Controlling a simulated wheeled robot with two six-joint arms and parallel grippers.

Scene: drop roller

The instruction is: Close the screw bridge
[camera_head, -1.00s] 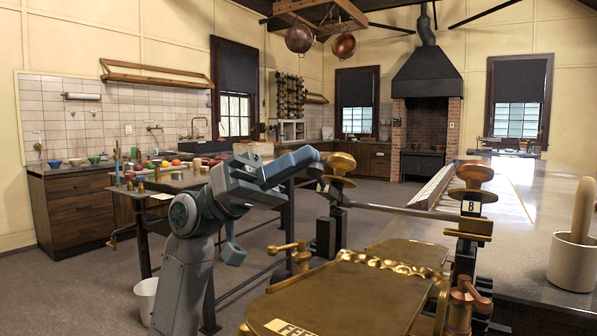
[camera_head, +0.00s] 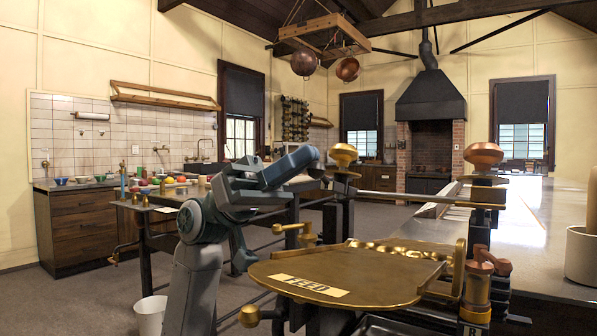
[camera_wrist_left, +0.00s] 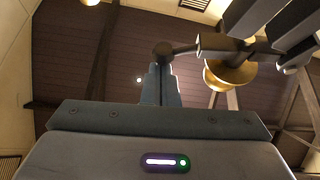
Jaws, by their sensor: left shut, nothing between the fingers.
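The screw bridge is a grey metal bar (camera_head: 425,197) reaching across the brass bed between two posts. A brass knob (camera_head: 343,154) tops the left post and a copper knob (camera_head: 484,156) tops the right post. My left gripper (camera_head: 317,168) is beside the left post, just left of the brass knob; its fingers are small and partly hidden here. In the left wrist view its fingers (camera_wrist_left: 161,70) are shut and empty, with a dark rounded rod end at their tips. Whether they touch cannot be told. A brass knob (camera_wrist_left: 228,76) is to their right. My right gripper is out of view.
The brass bed (camera_head: 390,287) with a FEED label lies in front, with a small brass handle (camera_head: 292,230) at its left. A long counter (camera_head: 545,225) with a white pot (camera_head: 582,255) stands at right. A white bucket (camera_head: 151,315) is on the floor at left.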

